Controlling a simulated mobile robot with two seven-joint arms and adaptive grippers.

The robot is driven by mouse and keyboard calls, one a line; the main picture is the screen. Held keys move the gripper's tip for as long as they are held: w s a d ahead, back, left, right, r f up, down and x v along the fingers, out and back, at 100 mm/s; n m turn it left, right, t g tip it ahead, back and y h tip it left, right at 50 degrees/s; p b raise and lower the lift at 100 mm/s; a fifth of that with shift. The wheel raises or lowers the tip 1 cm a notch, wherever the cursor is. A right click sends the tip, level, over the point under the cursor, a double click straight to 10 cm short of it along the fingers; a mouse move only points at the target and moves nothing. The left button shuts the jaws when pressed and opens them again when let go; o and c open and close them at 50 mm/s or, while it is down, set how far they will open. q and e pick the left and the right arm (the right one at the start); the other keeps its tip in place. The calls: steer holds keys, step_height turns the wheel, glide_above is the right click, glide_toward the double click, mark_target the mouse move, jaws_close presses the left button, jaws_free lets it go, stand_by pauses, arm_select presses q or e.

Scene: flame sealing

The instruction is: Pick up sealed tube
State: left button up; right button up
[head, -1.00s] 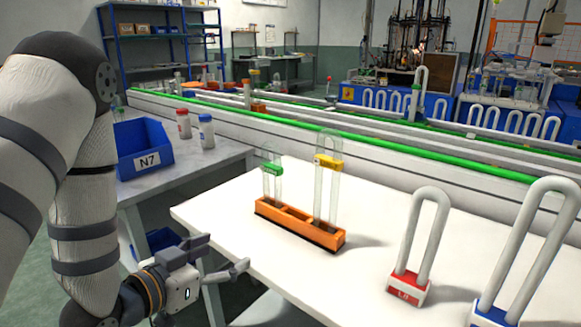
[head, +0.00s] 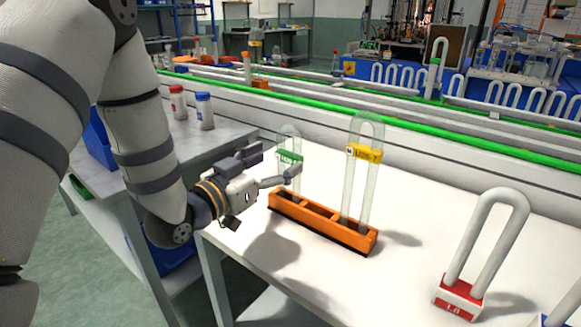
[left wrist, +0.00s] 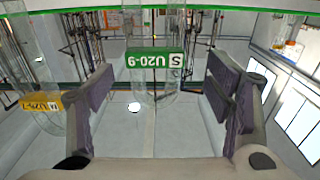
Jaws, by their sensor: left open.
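A clear U-shaped glass tube with a green label (head: 290,157) stands upright, bend up, in the left end of an orange rack (head: 318,226). A taller clear tube with a yellow label (head: 364,152) stands in the rack's right part. My left gripper (head: 277,164) is open beside the green-labelled tube, at about label height. In the left wrist view, the green label (left wrist: 155,64) shows between the spread fingers, and the yellow label (left wrist: 42,101) lies outside them to the left. I cannot tell whether a finger touches the tube. My right gripper is out of view.
A white U-shaped tube on a red base (head: 459,298) stands at the front right of the white table, with part of a blue base (head: 560,318) beside it. Red-capped (head: 178,103) and blue-capped (head: 204,111) bottles stand on the side bench. A green-edged conveyor runs behind.

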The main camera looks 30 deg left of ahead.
mark_target(286, 160)
arm_select(q)
steer(key=w, duration=0.4)
steer(key=shift+d+f, duration=0.35)
steer(key=shift+d, duration=0.05)
steer(key=c, duration=1.3)
